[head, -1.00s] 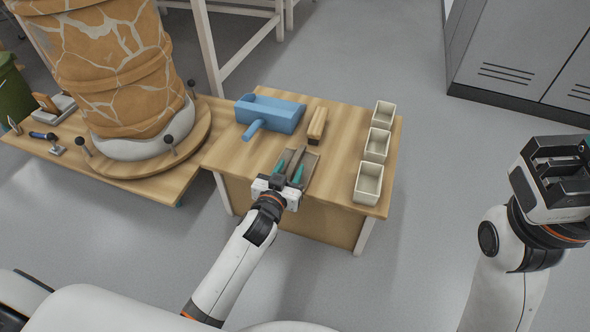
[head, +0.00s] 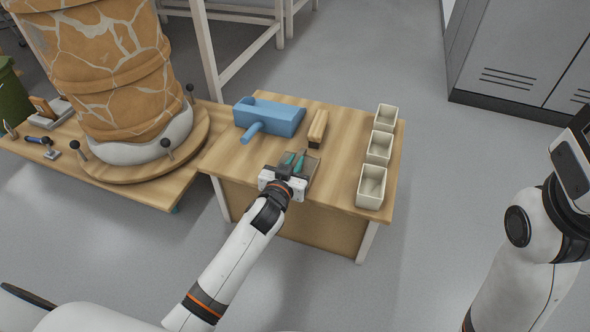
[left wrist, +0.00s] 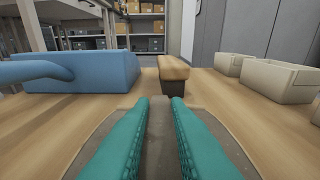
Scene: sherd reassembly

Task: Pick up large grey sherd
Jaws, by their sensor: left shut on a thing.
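The large grey sherd (head: 313,168) is at the near edge of the wooden table, partly hidden by my left gripper (head: 297,160). In the left wrist view the grey-brown sherd (left wrist: 160,145) shows between and on both sides of the teal fingers of my left gripper (left wrist: 160,101). The left gripper is shut on the sherd. I cannot tell whether the sherd is clear of the tabletop. My right gripper is cut off at the right edge of the head view, and its fingers do not show.
A blue scoop-like container (head: 270,115), a wooden-handled brush (head: 318,128) and three cream boxes (head: 371,187) stand on the table (head: 335,180). A large cracked orange vessel (head: 125,75) stands on a round board at left. Grey lockers (head: 520,50) stand at back right.

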